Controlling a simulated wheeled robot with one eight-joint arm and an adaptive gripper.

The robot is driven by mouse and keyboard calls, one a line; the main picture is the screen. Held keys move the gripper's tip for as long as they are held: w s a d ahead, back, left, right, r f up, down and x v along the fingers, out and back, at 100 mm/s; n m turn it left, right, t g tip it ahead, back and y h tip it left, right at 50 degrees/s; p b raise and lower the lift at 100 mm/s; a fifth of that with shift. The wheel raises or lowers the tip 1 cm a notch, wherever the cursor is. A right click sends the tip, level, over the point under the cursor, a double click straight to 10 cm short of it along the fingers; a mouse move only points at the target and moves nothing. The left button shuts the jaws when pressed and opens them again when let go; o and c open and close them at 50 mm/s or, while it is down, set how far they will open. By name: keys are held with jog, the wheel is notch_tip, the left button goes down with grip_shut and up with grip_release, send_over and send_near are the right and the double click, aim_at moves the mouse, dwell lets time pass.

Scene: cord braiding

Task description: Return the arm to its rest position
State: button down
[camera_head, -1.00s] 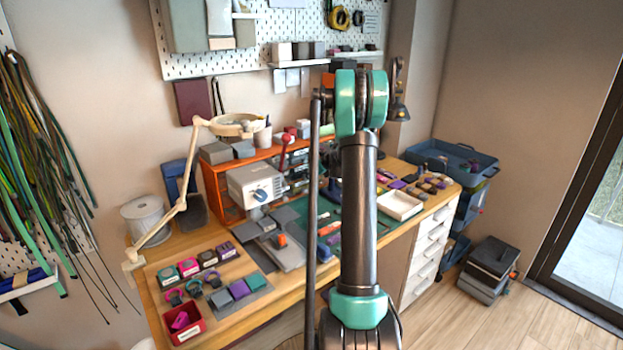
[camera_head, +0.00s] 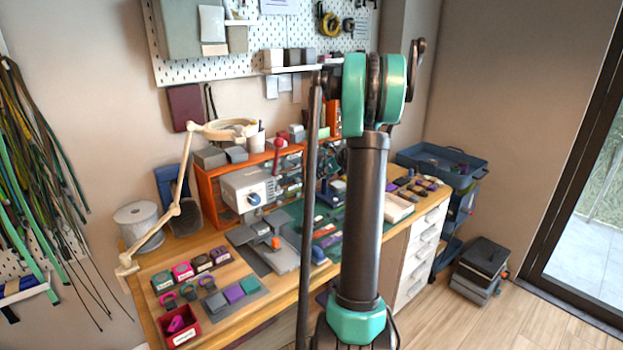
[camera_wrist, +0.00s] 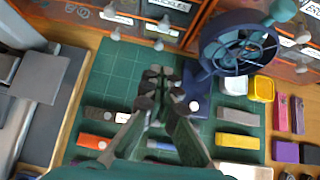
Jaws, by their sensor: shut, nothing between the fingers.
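My gripper (camera_wrist: 160,76) shows in the wrist view with its fingertips together and nothing between them. It is over the green cutting mat (camera_wrist: 118,62), and I cannot tell its height. In the head view my arm stands upright in front of the bench, its teal elbow joint near the top. My gripper is not clearly visible there, with the arm in front of part of the bench.
The wooden bench (camera_head: 215,333) carries an orange rack (camera_head: 208,193), a white device (camera_head: 248,188) and a beige lamp (camera_head: 176,210). Free floor (camera_head: 425,325) lies at the lower right.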

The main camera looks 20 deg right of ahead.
jog(key=shift+s+r, duration=0.1)
jog(key=shift+s, duration=0.1)
jog(key=s+a+f+n+g+h, duration=0.1)
jog(key=s+a+f+n+g, duration=0.15)
jog(key=s+a+n, duration=1.5)
jog(key=s+a+f+n+g+h, duration=0.1)
jog(key=s+f+n, duration=0.2)
jog(key=s+n, duration=0.4)
jog(key=s+a+f+n+g+h, duration=0.1)
jog(key=s+n, duration=0.6)
jog(key=s, duration=0.8)
notch_tip(320, 180, down, 3)
jog(key=shift+s+a+r+h, duration=0.1)
jog(key=shift+s+a+h, duration=0.25)
jog(key=shift+a, duration=0.2)
